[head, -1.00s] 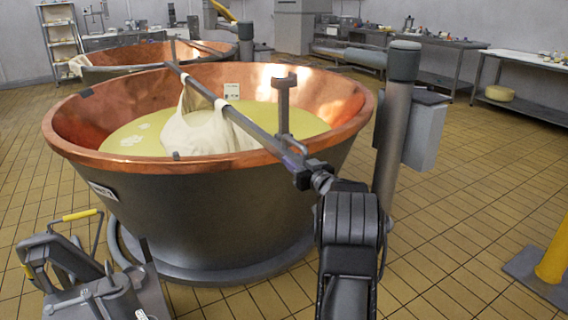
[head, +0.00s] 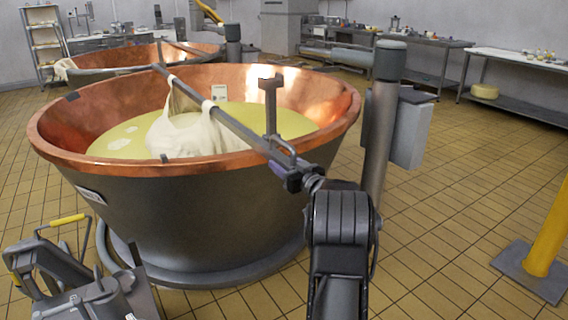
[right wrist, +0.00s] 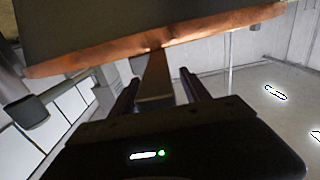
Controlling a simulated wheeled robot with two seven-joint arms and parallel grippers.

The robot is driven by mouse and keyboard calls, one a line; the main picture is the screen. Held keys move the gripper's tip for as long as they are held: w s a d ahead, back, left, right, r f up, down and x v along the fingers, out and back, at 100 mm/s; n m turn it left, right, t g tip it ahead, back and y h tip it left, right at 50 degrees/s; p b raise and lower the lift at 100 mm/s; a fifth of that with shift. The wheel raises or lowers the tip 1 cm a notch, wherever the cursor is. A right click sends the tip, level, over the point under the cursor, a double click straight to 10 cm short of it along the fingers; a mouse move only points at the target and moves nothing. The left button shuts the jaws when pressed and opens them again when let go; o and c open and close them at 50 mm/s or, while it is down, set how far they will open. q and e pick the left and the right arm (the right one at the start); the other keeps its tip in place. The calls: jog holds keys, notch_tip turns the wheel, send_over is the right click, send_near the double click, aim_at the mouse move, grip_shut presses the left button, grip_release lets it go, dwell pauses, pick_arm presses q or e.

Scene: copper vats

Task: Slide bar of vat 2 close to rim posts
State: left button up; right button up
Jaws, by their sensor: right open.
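The near copper vat (head: 190,215) holds yellowish liquid. A long grey bar (head: 232,122) crosses above it from the far rim to the near right rim, with a white cloth (head: 188,132) hanging from it. A grey T-topped post (head: 270,108) rises beside the bar at the right. My right gripper (head: 290,176) is at the bar's near end, just outside the rim. In the right wrist view the open fingers (right wrist: 157,88) stand either side of the bar (right wrist: 155,76); contact cannot be told. The vat's number is unreadable.
A thick grey column (head: 378,130) with a box stands just right of the vat. A second copper vat (head: 120,60) stands behind. A yellow post (head: 548,235) is at right. Tiled floor between is clear.

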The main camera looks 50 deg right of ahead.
jog(key=v, duration=0.7)
dwell(0.6)
